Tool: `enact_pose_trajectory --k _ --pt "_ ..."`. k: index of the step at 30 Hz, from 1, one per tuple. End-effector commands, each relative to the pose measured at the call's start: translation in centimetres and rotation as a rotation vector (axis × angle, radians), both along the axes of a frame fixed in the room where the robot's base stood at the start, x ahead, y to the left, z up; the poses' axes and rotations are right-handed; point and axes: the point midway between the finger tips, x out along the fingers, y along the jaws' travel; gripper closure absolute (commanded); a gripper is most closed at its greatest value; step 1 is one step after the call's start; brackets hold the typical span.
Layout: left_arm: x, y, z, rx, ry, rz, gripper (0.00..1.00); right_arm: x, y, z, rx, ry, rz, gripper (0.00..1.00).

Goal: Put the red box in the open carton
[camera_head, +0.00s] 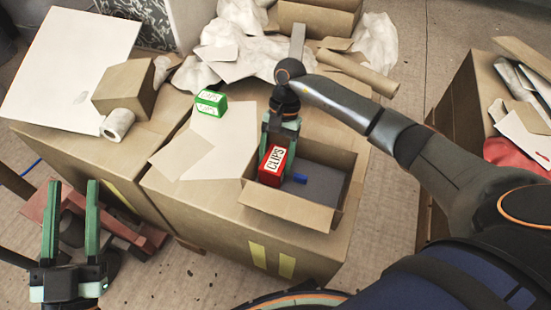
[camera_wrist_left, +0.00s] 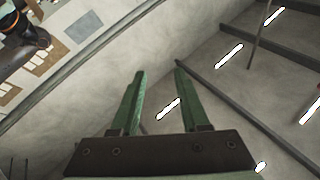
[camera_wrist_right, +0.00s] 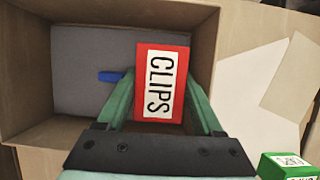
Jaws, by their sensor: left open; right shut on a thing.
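The red box (camera_head: 272,166) has a white label reading CLIPS. My right gripper (camera_head: 279,150) is shut on it, over the left part of the open carton (camera_head: 288,208). In the right wrist view the red box (camera_wrist_right: 161,83) sits between the green fingers, with the carton (camera_wrist_right: 25,80) around and below it. I cannot tell whether the box touches the carton floor. A small blue object (camera_wrist_right: 111,76) lies inside the carton on a grey surface. My left gripper (camera_head: 72,190) is open and empty, left of the cartons; it also shows in the left wrist view (camera_wrist_left: 159,85).
A green box (camera_head: 210,102) stands on flat cardboard behind the carton. A paper roll (camera_head: 117,124), a small brown box (camera_head: 125,90) and a white board (camera_head: 72,65) lie at the left. Crumpled paper and a cardboard tube (camera_head: 358,74) lie at the back.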

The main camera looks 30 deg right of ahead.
Motion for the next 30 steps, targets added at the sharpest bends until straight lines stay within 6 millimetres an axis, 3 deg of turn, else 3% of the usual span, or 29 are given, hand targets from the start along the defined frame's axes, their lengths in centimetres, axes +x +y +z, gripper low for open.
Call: enact_pose_trajectory --k 30 --pt "-1.4 -0.3 2.9 0.001 -0.137 -0.026 0.55 0.0 0.0 -0.4 0.000 -0.001 0.000 0.98"
